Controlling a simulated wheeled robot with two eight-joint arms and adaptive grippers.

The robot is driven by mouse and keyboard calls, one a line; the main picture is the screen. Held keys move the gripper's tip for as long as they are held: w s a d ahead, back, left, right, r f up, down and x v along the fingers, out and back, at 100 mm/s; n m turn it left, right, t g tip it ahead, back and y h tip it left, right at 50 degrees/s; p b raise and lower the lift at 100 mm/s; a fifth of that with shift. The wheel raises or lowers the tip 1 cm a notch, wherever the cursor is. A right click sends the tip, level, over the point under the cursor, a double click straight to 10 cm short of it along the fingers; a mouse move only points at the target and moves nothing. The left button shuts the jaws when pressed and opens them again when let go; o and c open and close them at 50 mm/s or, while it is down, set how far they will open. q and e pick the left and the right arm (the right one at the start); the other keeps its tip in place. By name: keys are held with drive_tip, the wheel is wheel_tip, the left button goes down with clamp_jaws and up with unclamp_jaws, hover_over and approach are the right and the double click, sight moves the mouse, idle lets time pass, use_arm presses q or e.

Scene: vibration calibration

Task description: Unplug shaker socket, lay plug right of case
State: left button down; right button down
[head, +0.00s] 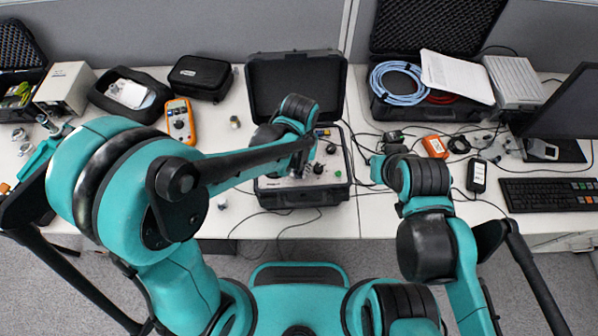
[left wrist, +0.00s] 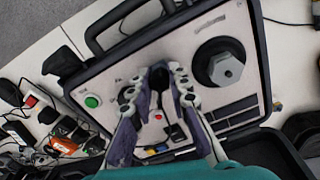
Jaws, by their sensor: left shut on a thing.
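The open black case (head: 340,196) stands at the middle of the table, lid raised at the back. Its grey panel also shows in the left wrist view (left wrist: 120,72), with a green button (left wrist: 92,101) and a large round black shaker fitting (left wrist: 220,64). My left gripper (left wrist: 166,74) is over the panel, fingers closed on a small dark plug (left wrist: 161,80), largely hidden by the fingers. I cannot tell whether the plug is still seated in its socket. In the head view, my left gripper (head: 300,165) is partly hidden by its arm. My right gripper (head: 378,164) is right of the case, its jaws unclear.
Cables and an orange box (head: 435,147) lie right of the case, with a black adapter (head: 477,177) and keyboard (head: 550,194) further right. Bare table shows at the front right of the case (head: 385,215). An orange multimeter (head: 180,121) lies left of the case.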

sight(299, 169)
use_arm(q)
drive_tip(key=shift+n, duration=0.7)
drive_tip(key=shift+r+p, duration=0.4)
drive_tip(key=shift+r, duration=0.4)
idle(0.7)
drive_tip(key=shift+r+p, duration=1.25)
drive_tip(key=shift+r, duration=0.45)
drive_tip(key=shift+r, duration=0.1)
